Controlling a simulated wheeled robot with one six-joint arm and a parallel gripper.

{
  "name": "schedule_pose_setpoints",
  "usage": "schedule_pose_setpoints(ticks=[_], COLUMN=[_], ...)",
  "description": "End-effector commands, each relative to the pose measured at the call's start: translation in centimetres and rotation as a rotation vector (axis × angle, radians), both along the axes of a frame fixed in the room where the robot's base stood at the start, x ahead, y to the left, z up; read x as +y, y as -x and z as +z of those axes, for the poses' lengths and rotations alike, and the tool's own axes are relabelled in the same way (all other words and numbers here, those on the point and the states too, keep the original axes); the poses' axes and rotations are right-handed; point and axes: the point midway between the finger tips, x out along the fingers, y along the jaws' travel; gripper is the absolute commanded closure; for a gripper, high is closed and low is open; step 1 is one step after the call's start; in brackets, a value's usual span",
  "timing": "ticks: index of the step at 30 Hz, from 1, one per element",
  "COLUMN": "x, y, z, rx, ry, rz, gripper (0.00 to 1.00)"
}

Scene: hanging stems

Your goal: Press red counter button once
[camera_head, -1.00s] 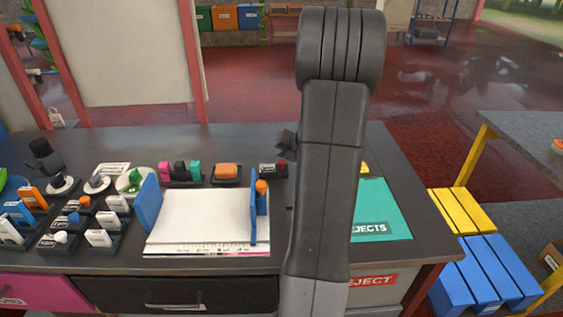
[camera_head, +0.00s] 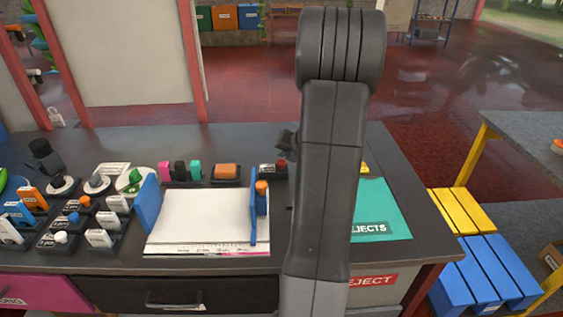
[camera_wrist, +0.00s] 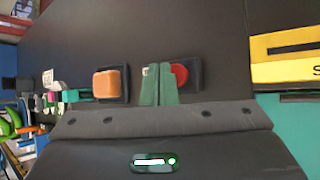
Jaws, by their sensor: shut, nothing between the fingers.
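The red button (camera_wrist: 180,75) sits on a small dark counter box (camera_wrist: 195,75) on the bench top. In the head view the red button (camera_head: 282,163) and its box (camera_head: 267,171) show just left of my arm. My gripper (camera_wrist: 158,70) has its two greenish fingers together with nothing between them. In the wrist view the fingertips overlap the left part of the box, just left of the button; I cannot tell whether they touch it. In the head view my arm hides most of the gripper.
An orange block on a dark base (camera_wrist: 107,85) is left of the counter. A yellow sign (camera_wrist: 290,60) and a teal rejects mat (camera_head: 385,210) lie to the right. A white board with blue sides (camera_head: 205,216) and several small stands fill the bench's left.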

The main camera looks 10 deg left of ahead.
Motion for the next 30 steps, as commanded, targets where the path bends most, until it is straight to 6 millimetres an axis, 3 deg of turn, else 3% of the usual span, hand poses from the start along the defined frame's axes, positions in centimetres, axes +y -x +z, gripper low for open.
schedule_pose_setpoints(ticks=[30], x=[0.0], y=[0.0], z=[-1.2], rx=[0.0], ry=[0.0], rz=[0.0], gripper=[1.0])
